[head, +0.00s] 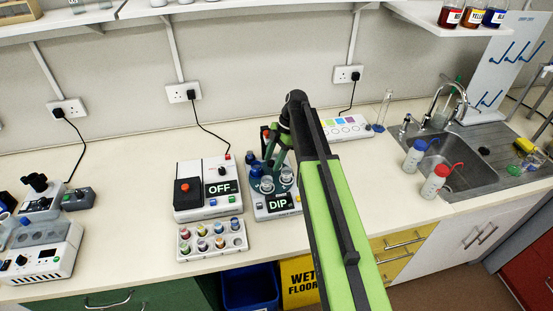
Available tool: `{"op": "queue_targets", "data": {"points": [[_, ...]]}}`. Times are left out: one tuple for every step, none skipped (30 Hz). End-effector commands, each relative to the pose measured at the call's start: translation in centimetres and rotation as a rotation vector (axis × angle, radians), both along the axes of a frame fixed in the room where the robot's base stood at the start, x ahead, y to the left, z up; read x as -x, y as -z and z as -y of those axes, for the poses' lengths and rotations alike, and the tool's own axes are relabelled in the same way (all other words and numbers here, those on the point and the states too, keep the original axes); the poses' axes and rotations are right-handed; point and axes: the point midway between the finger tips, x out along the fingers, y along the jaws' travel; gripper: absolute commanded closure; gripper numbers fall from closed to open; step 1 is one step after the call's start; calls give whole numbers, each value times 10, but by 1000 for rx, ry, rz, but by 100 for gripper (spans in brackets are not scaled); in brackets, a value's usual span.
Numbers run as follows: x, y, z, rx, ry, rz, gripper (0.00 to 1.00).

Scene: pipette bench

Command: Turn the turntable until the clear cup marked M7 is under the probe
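The turntable unit, with a DIP display (278,204), stands on the bench at the middle of the head view. Small clear cups show on its dark green top, one at the front (267,185) and one to its right (287,176). Their markings are too small to read, so I cannot tell which is M7. My arm crosses the unit's right side and hides part of it. My gripper (279,153) points down over the turntable; its fingertips are not clear, and I cannot tell whether it touches anything. The probe cannot be made out clearly behind my arm.
A white box reading OFF (220,187), with a red button, stands just left of the unit. A rack of small coloured-top vials (212,240) sits in front of it. The sink (455,155) and wash bottles are at right.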

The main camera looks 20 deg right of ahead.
Motion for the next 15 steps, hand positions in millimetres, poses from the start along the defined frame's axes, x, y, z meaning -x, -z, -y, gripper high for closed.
{"op": "queue_targets", "data": {"points": [[0,0,0,0,0,1,52],[-1,0,0,0,0,1,52],[-1,0,0,-1,-1,1,52],[-1,0,-1,-2,0,2,52],[-1,-1,0,-2,0,2,52],[-1,-2,0,-2,0,2,52],[-1,-3,0,-2,0,2,52],[-1,-5,1,-2,0,3,52],[-2,-8,2,-2,1,2,52],[-2,-11,3,-2,1,2,52],[-2,-15,4,-2,1,2,52],[-3,-21,6,-2,1,2,52],[-3,-26,7,-2,1,2,52],[-4,-31,9,-2,1,2,52],[-5,-39,12,-2,1,2,52]]}}
